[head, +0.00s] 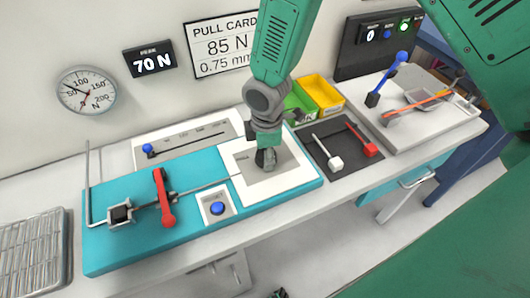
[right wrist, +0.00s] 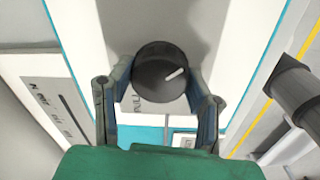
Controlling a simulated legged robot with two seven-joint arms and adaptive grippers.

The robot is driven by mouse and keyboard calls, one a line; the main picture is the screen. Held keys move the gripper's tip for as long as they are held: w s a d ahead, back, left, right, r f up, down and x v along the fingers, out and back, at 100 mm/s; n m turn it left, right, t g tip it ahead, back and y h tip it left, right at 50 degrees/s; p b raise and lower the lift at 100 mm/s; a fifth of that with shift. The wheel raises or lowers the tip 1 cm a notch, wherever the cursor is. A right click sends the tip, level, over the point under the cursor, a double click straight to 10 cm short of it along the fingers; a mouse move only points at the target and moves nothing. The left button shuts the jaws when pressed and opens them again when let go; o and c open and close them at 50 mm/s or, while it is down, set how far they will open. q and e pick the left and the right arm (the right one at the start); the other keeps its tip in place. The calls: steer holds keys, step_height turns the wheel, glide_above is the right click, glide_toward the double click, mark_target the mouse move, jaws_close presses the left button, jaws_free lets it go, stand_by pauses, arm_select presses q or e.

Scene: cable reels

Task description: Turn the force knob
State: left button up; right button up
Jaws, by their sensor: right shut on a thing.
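The force knob (right wrist: 150,72) is a round black knob with a white pointer mark, seen in the right wrist view. It sits on the white-framed grey panel (head: 236,150) at the right part of the teal board. My right gripper (head: 265,160) reaches down onto this panel and hides the knob in the head view. In the right wrist view its two fingers (right wrist: 158,92) stand on either side of the knob, shut on it. The pointer mark slants toward the upper right there.
A red lever (head: 164,196) and blue button (head: 217,208) are on the teal board. The peak display (head: 150,60) reads 70 N; the pull card (head: 212,47) reads 85 N, 0.75 mm. Yellow (head: 322,94) and green bins stand behind my right gripper.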

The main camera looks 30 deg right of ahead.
steer(key=o, duration=1.2)
steer(key=shift+w, duration=0.1)
steer(key=shift+c, duration=0.2)
steer(key=shift+r, duration=0.15)
step_height(320, 180, up, 12)
steer(key=shift+s+f, duration=0.2)
steer(key=shift+f, duration=0.05)
